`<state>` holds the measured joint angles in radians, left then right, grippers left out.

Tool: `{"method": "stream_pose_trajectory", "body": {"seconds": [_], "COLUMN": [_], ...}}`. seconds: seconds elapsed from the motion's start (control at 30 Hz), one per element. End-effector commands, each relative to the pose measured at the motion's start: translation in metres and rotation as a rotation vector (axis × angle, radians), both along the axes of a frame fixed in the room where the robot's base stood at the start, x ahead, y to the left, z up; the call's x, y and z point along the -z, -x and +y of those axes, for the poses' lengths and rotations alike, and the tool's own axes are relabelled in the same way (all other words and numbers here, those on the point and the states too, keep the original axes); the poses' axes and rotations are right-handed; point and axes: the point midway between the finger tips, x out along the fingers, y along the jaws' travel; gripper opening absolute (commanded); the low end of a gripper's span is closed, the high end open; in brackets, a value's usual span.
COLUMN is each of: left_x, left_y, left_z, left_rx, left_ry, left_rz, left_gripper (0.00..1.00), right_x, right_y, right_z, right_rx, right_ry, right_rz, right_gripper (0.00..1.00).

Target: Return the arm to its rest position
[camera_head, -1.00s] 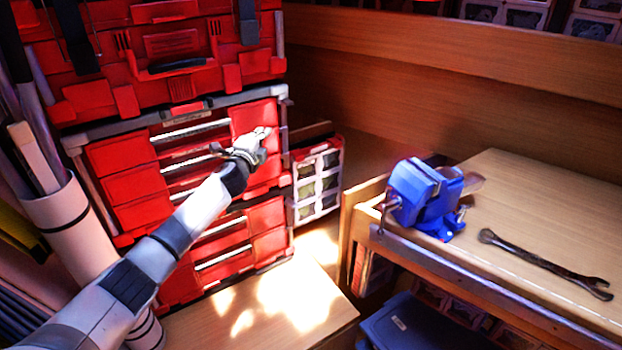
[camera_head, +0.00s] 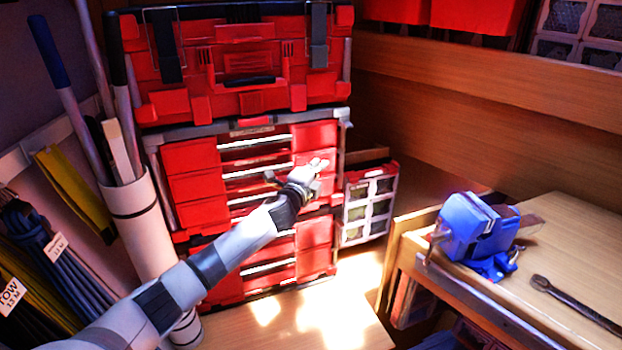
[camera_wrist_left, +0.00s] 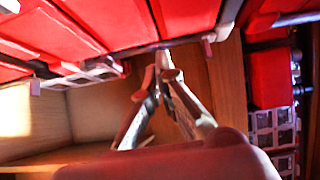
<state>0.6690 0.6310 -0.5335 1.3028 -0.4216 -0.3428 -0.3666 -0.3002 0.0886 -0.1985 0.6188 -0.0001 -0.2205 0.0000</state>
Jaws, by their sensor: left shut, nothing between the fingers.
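My left arm (camera_head: 205,268) reaches in from the lower left in the head view. Its gripper (camera_head: 318,165) is in front of the right part of the red drawer chest (camera_head: 195,187). In the left wrist view the gripper's fingers (camera_wrist_left: 163,62) come together at their tips with nothing between them. Red drawer fronts (camera_wrist_left: 50,30) show beyond and above the fingers there. I cannot tell whether the gripper touches the chest. My right gripper is not in view.
A blue vise (camera_head: 472,228) sits on the wooden bench (camera_head: 560,245), with a wrench (camera_head: 575,303) beside it. A small-parts organizer (camera_head: 368,203) stands right of the chest. A white tube (camera_head: 145,225) of long-handled items and coiled lines (camera_head: 60,262) are at left.

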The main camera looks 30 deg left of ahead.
Motion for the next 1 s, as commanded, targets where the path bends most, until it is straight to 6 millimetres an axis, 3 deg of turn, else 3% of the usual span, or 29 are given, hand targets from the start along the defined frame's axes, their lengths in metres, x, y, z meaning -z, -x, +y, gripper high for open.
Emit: {"method": "stream_pose_trajectory", "body": {"seconds": [0.13, 0.3, 0.7, 0.77, 0.87, 1.0], "left_x": [0.002, 0.001, 0.007, 0.022, 0.071, 0.173], "left_y": [0.024, 0.045, 0.057, 0.057, 0.062, 0.083], "left_z": [-0.003, -0.004, -0.005, -0.004, 0.000, 0.005], "left_rx": [0.004, 0.002, -0.001, -0.006, -0.025, -0.077], "left_ry": [-0.002, -0.001, 0.010, 0.031, 0.099, 0.246], "left_rz": [0.000, 0.000, 0.010, 0.034, 0.106, 0.251], "left_gripper": [0.00, 0.00, 0.00, 0.00, 0.00, 0.00], "right_x": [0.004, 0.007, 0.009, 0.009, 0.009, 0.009], "right_y": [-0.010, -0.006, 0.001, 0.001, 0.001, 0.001], "right_z": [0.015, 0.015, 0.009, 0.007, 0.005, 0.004], "right_rx": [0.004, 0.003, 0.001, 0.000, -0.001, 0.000], "right_ry": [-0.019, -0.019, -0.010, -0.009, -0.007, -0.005], "right_rz": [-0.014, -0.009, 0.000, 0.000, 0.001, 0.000], "right_gripper": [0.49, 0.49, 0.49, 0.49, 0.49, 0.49]}}
